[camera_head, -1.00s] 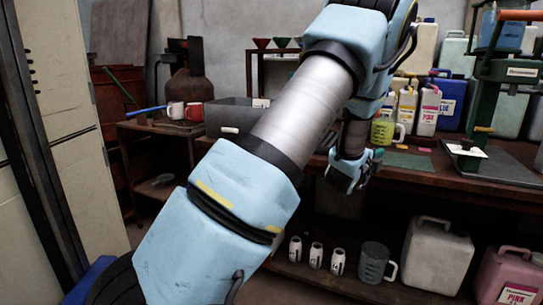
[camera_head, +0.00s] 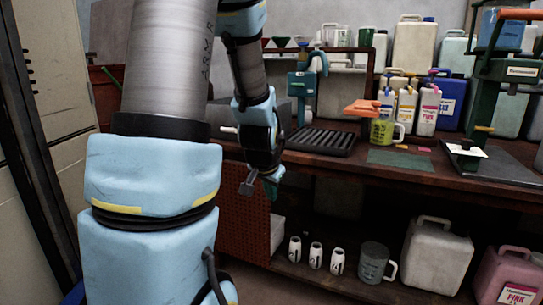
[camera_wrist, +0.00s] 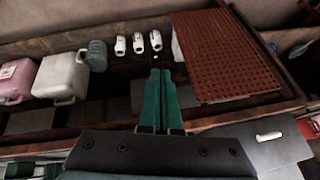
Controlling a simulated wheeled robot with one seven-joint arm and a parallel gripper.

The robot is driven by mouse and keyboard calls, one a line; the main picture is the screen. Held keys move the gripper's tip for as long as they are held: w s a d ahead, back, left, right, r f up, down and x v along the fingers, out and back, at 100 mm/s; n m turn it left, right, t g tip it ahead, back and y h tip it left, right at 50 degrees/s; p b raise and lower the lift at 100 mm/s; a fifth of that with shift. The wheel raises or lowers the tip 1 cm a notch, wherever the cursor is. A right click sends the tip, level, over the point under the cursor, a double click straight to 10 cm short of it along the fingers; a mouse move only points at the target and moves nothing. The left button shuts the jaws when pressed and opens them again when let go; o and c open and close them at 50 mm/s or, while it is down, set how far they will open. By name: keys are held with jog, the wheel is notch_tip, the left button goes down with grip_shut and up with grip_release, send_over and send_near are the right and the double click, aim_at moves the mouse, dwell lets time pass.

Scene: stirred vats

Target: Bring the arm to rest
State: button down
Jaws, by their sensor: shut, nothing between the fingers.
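My gripper (camera_head: 268,188) hangs pointing down in front of the bench's front edge, left of the middle in the head view. In the wrist view its two green fingers (camera_wrist: 161,75) lie side by side, shut, with nothing between them. My arm is raised, its thick lower links filling the left of the head view and the forearm coming down to the gripper. The gripper appears apart from the bench and the things on it.
The wooden bench (camera_head: 340,168) bears a yellow-green mug (camera_head: 383,131), a black ribbed tray (camera_head: 320,141), bottles and jugs. Its lower shelf holds several small white containers, a grey mug (camera_head: 374,262) and a white jug (camera_head: 437,256). A perforated red-brown panel (camera_head: 243,222) stands below the gripper.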

jog(key=s+a+n+g+y, duration=0.1)
jog(key=s+a+n+g, duration=0.45)
jog(key=s, duration=0.85)
notch_tip(320, 180, up, 23)
jog(key=a+t+p, duration=0.1)
jog(key=p, duration=2.2)
jog(key=shift+w+r, duration=0.15)
jog(key=shift+w, duration=0.25)
